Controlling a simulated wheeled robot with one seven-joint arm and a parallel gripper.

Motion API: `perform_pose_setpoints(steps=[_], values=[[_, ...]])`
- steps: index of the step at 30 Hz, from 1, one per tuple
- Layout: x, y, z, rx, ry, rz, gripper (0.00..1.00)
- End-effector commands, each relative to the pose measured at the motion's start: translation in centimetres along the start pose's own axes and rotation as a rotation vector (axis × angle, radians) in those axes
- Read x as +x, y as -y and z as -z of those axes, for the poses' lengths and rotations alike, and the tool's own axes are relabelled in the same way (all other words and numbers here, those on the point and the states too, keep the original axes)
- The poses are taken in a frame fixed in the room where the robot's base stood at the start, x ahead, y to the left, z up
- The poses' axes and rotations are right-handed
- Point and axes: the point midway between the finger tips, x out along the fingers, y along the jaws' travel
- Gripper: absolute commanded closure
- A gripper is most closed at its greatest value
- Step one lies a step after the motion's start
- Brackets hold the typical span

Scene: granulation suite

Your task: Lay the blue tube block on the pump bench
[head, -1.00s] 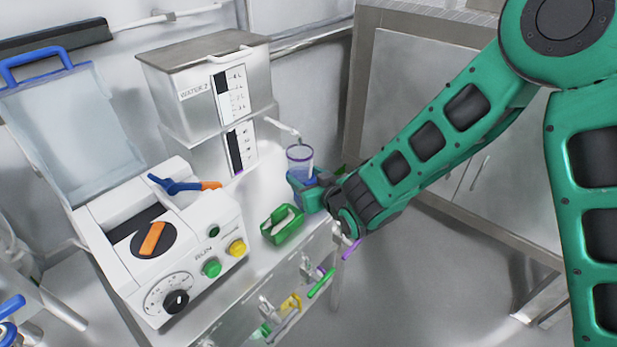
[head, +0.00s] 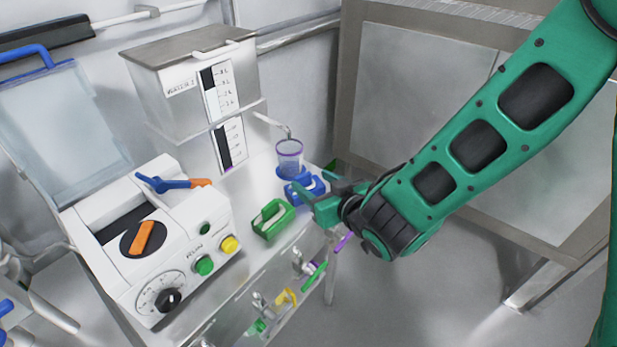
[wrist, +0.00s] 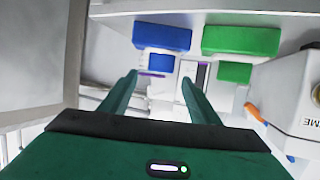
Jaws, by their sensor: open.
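The blue tube block (head: 303,188) rests on the white pump bench (head: 240,262), near its right front edge. It also shows in the wrist view (wrist: 162,38), top centre. My gripper (head: 325,205) is open, just in front and to the right of the blue block, partly overlapping it in the head view. In the wrist view the two green fingers (wrist: 158,82) are apart with nothing gripped between them, and the blue block lies beyond their tips.
A green block (head: 272,219) sits left of the blue one. A clear cup with a purple rim (head: 289,158) stands just behind the blue block, under a spout. The white pump (head: 160,240) fills the bench's left. Coloured clamps (head: 285,297) line the front edge.

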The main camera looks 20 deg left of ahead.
Motion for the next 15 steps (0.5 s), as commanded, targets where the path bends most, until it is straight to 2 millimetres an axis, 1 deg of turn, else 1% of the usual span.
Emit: perform_pose_setpoints(steps=[1,3,6,13,15], values=[[-0.6,0.0,0.1,-0.002,-0.001,0.001,0.44],[-1.1,0.0,0.0,-0.002,0.000,0.000,0.44],[-1.6,0.0,0.0,0.000,0.000,0.000,0.44],[-1.7,-0.1,0.0,0.001,0.000,-0.001,0.44],[-1.8,-0.6,0.1,0.001,0.006,-0.012,0.44]])
